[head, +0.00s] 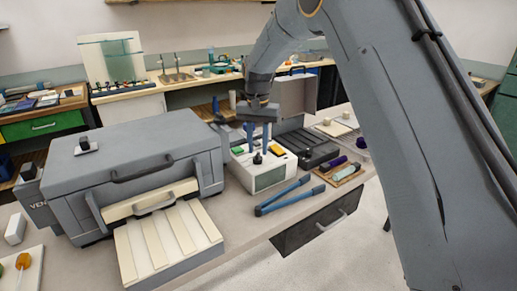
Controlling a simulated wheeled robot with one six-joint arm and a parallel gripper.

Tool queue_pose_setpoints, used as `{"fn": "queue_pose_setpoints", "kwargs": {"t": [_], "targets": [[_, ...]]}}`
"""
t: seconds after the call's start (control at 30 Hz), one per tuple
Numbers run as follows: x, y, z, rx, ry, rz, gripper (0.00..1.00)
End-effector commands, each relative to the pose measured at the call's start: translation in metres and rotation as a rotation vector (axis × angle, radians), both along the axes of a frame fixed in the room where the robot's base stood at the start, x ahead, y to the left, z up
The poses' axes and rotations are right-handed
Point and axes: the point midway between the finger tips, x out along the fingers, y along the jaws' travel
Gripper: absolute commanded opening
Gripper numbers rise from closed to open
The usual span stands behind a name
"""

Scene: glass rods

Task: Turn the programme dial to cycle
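A white control box (267,178) stands on the bench near the middle of the head view. Its top carries a small black knob (257,158), a green piece (237,150) and a yellow piece (277,150). The knob looks like the dial, but its markings are too small to read. My gripper (258,148) points down over the box. Its two bluish fingers are apart, with the knob showing just below and between their tips. I cannot tell whether they touch it.
A large grey machine (135,150) with a cream slatted front tray (168,245) stands to the left. Blue-handled pliers-like tool (283,196) lies in front of the box. A black case (316,152) and a small tray with a purple item (340,161) lie to the right.

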Motion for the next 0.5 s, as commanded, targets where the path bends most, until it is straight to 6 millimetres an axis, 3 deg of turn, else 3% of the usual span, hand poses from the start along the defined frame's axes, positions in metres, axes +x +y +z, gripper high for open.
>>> {"fn": "queue_pose_setpoints", "kwargs": {"t": [0.3, 0.5], "targets": [[0.002, 0.000, 0.050, 0.001, -0.004, -0.001, 0.28], [0.002, 0.000, 0.066, 0.001, -0.004, -0.001, 0.28]]}}
